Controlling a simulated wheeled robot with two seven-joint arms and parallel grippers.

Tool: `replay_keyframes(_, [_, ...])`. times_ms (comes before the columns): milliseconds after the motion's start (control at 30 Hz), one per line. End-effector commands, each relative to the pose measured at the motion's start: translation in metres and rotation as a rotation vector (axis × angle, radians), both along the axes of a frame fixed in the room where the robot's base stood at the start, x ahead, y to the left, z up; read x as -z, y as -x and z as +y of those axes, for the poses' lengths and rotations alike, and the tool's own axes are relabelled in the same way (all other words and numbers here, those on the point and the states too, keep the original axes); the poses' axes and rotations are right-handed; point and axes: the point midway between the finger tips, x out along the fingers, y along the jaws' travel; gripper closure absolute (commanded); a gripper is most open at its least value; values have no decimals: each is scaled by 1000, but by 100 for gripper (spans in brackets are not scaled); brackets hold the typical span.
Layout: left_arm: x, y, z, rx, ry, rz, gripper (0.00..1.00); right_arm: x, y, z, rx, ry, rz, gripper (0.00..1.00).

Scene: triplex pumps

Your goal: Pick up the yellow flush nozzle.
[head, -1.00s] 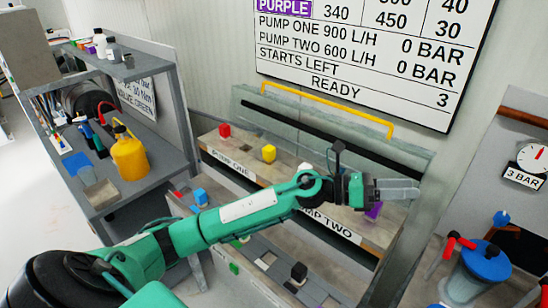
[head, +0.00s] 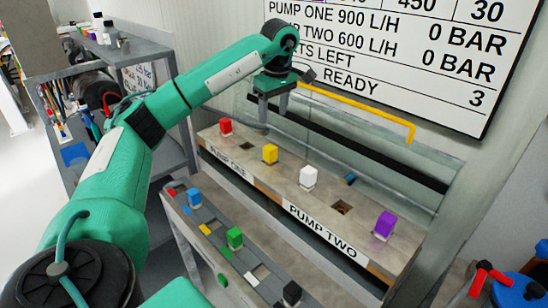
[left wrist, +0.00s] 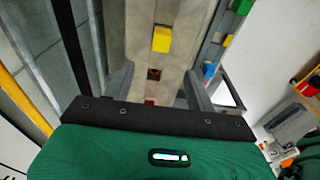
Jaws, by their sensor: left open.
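A yellow block (head: 270,154), which may be the flush nozzle, stands upright on the pump bench top (head: 325,185), between the red block (head: 225,126) and the white block (head: 308,177). My left gripper (head: 273,110) is open and empty above the back of the bench, fingers pointing down. In the left wrist view the yellow block (left wrist: 161,38) shows beyond the open fingers (left wrist: 157,85), apart from them. A square hole (left wrist: 154,73) in the bench lies between the fingers in that view. My right gripper is not seen.
A purple block (head: 384,224) stands at the right of the bench. A lower front ledge holds a blue block (head: 194,198), a green block (head: 235,238) and a black block (head: 291,292). A yellow rail (head: 360,108) runs behind the bench.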

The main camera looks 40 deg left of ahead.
Motion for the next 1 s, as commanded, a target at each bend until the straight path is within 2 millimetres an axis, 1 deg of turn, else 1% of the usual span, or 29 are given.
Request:
replay_keyframes(100, [9,2,5,-5,-10,8,44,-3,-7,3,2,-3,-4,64])
replay_keyframes(267, [31,2,7,-4,-8,9,44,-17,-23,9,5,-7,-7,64])
replay_keyframes(400, [58,2,10,-4,-9,10,44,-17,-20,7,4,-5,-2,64])
replay_keyframes(500, [72,1,12,-4,-8,9,44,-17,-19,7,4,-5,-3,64])
replay_keyframes(767, [92,1,12,-3,-8,7,44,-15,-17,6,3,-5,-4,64])
replay_keyframes(900, [113,1,11,-4,-8,9,44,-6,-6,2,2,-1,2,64])
replay_keyframes(1000, [127,1,13,-5,-7,8,44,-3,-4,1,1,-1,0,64])
